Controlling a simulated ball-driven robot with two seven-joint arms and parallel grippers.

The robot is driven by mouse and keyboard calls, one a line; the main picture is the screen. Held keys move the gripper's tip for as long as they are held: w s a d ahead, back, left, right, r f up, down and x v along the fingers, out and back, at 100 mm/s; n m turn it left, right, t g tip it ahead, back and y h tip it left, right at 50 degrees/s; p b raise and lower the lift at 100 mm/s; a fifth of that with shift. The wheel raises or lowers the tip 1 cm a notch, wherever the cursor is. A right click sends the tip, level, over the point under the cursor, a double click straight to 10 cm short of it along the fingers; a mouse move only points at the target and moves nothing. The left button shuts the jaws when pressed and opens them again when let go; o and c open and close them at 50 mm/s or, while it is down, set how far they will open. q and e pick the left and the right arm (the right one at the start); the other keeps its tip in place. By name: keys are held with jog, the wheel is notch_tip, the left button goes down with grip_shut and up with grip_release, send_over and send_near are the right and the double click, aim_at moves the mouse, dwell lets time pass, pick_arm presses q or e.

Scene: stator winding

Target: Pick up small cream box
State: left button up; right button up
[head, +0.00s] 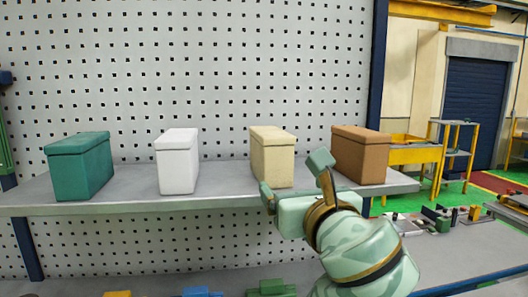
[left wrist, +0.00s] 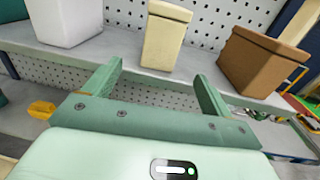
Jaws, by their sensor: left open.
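The small cream box (head: 272,158) stands upright on the grey shelf, between the white box and the brown box. It also shows in the left wrist view (left wrist: 164,38), beyond and between the two fingers. My left gripper (head: 294,176) is open and empty, in front of the shelf's edge and a little to the right of the cream box in the head view. The fingertips (left wrist: 157,80) are short of the box and do not touch it. My right gripper is not in view.
The shelf (head: 225,181) also holds a teal box (head: 82,168), a white box (head: 178,163) and a brown box (head: 362,156). A perforated panel (head: 190,70) stands behind them. Gaps separate the cream box from its neighbours. Coloured parts lie on a lower surface.

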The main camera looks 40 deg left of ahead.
aim_at(278, 168)
pick_arm(q)
jog(key=x, duration=0.2)
jog(key=p+x, duration=0.1)
jog(key=x, duration=0.1)
jog(key=r+p+x, duration=0.1)
jog(key=x, duration=0.5)
jog(key=shift+w+a+f+p, duration=0.15)
jog(key=shift+a+f+p, duration=0.05)
jog(key=shift+f+p, duration=0.2)
jog(key=shift+w+a+r, duration=0.15)
jog(key=shift+a, duration=0.1)
jog(key=p+x, duration=0.2)
jog(key=x, duration=0.2)
jog(key=shift+r+p, duration=0.15)
jog(key=shift+p, duration=0.15)
jog(key=shift+w+a, duration=0.15)
jog(key=shift+a, duration=0.05)
jog(key=shift+d, duration=0.25)
jog(key=c, duration=1.2)
jog(key=shift+c, duration=0.4)
jog(key=shift+a, duration=0.1)
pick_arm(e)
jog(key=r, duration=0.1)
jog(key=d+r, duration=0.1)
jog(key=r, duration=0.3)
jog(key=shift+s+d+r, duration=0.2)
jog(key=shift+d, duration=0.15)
